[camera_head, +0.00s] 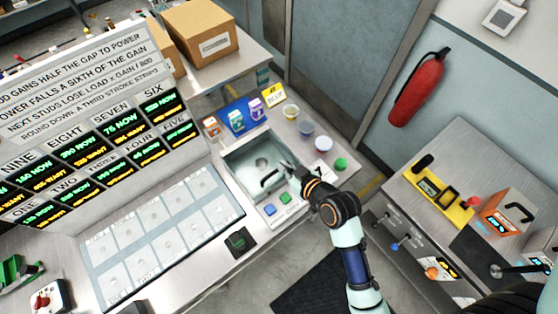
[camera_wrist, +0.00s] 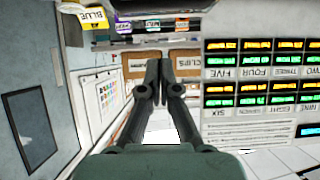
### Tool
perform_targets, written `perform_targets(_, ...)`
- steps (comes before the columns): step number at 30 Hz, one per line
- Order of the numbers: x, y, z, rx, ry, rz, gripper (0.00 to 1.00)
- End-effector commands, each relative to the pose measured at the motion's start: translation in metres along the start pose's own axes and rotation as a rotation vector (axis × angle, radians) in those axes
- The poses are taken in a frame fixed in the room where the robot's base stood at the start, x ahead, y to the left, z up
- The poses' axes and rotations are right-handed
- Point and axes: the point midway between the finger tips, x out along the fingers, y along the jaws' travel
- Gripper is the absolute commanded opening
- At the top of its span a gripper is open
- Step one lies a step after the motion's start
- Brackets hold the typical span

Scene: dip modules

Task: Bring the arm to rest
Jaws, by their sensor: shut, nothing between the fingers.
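My gripper (camera_head: 286,167) is at the end of my arm, above the metal basin (camera_head: 236,158) set in the workbench. In the wrist view my gripper (camera_wrist: 158,64) has its two dark fingers together with nothing seen between them. That view looks across the room, with the sign board (camera_wrist: 262,75) on the right side and rotated. I cannot tell the exact height of my gripper above the basin.
The bench also carries a tray of pale cells (camera_head: 160,245), a green button (camera_head: 284,198) and several small cups (camera_head: 307,127). A side cabinet (camera_head: 440,215) with a yellow panel stands right. A fire extinguisher (camera_head: 417,87) hangs on the wall.

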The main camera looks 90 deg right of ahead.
Motion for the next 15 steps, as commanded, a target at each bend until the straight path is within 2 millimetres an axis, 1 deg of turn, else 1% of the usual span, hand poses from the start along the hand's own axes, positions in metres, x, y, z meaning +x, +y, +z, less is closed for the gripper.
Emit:
perform_targets(1, -0.013, 0.0, 0.003, 0.003, 0.002, 0.002, 0.0)
perform_targets(3, -0.029, 0.001, 0.004, 0.003, 0.003, 0.003, 0.0)
perform_targets(6, -0.047, 0.001, 0.005, 0.002, 0.003, 0.003, 0.0)
perform_targets(10, -0.059, 0.0, 0.005, 0.0, 0.004, 0.001, 0.0)
perform_targets(15, -0.062, 0.0, 0.004, -0.001, 0.006, 0.0, 0.0)
